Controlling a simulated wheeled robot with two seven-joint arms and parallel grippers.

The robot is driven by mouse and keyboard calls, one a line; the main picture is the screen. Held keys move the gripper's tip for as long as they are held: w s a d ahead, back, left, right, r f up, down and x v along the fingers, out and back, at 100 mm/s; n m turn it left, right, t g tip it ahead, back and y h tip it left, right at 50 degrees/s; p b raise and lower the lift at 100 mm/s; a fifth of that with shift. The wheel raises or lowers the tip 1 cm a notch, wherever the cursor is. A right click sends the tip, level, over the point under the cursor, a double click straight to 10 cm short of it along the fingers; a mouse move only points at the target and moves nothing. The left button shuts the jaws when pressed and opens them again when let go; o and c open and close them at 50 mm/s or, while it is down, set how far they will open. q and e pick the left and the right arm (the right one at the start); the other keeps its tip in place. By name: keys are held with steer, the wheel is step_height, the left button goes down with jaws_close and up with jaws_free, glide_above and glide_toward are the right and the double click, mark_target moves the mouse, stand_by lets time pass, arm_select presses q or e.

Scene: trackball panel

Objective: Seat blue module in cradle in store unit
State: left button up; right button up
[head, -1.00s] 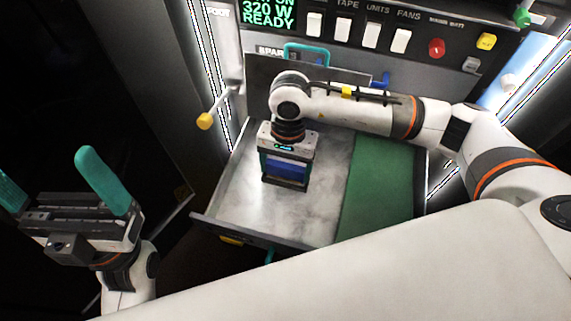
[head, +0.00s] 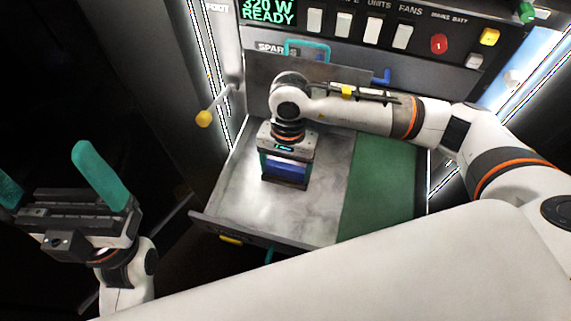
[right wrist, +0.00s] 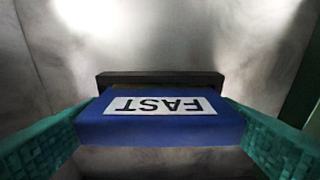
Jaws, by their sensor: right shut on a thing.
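The blue module (head: 286,168) is upright in the open drawer (head: 300,222), left of its green half. In the right wrist view the module (right wrist: 158,130) shows a white label reading FAST, upside down. My right gripper (head: 287,155) points down, with its teal fingers shut on the module's two sides. A dark block (right wrist: 160,78) shows just beyond the module in the wrist view; I cannot tell if it is the cradle. The module's underside is hidden, so I cannot tell whether it touches anything below. My left gripper (head: 45,172) is open and empty, outside the drawer at left.
The panel behind has white switches (head: 372,33), a red button (head: 438,44) and a yellow one (head: 489,37). A yellow-knobbed lever (head: 204,118) stands left of the drawer. The green area (head: 380,185) and the metal floor around the module are clear.

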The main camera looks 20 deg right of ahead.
steer(key=shift+f+b, duration=0.45)
stand_by(0.3)
steer(key=o, duration=0.8)
steer(key=shift+c, duration=0.2)
step_height(320, 180, up, 12)
steer(key=w+d+p, duration=0.1)
steer(key=p, duration=0.2)
steer(key=shift+w+p, duration=0.3)
steer(key=shift+p, duration=0.1)
steer(key=shift+f, duration=0.1)
